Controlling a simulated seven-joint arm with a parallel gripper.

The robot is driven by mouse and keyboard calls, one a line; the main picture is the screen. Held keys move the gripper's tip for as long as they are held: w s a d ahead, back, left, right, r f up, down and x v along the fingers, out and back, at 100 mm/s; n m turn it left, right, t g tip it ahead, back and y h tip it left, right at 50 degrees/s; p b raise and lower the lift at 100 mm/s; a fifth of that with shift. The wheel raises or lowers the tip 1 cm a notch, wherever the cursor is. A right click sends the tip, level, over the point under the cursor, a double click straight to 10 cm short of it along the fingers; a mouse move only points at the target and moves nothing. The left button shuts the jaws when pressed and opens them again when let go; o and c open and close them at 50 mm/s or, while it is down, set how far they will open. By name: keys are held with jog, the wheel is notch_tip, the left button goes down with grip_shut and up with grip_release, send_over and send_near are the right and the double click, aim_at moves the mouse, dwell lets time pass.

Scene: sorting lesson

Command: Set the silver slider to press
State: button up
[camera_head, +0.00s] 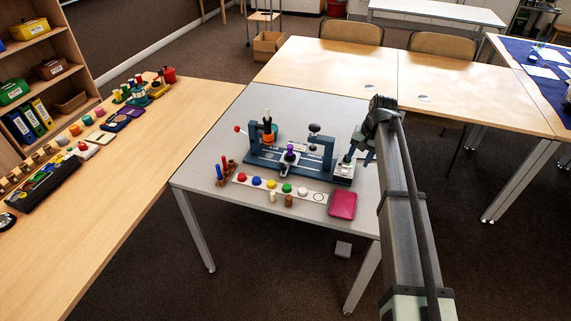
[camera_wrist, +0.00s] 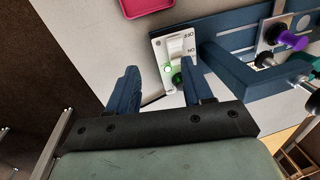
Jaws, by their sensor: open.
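The silver slider (camera_head: 289,160) carries a purple knob and stands near the middle of the blue rig's base (camera_head: 268,160), between the two blue posts. It also shows in the wrist view (camera_wrist: 271,42) at the upper right, its purple knob to the right. The right post, with black knobs (camera_head: 315,128), seems to be the press; the base lettering is too small to read. My gripper (camera_head: 357,150) is at the rig's right end, apart from the slider. In the wrist view my gripper (camera_wrist: 160,83) is open and empty, its fingers either side of a white switch panel.
The switch panel (camera_wrist: 182,44) bears OFF and ON lettering and a green light. A pink tray (camera_head: 342,205) lies at the table's front right. A strip with several coloured knobs (camera_head: 272,188) lies before the rig. An orange container (camera_head: 268,137) stands at the left post.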

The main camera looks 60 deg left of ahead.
aim_at(284, 166)
jog(key=s+a+r+n+t+h, duration=0.1)
jog(key=s+a+r+n, duration=0.2)
jog(key=s+a, duration=0.6)
jog(key=s+a+r+n, duration=0.25)
jog(key=s+a, duration=0.35)
jog(key=s, duration=0.5)
notch_tip(284, 166, down, 13)
jog(key=shift+r, duration=0.15)
jog(key=shift+c, duration=0.3)
grip_shut()
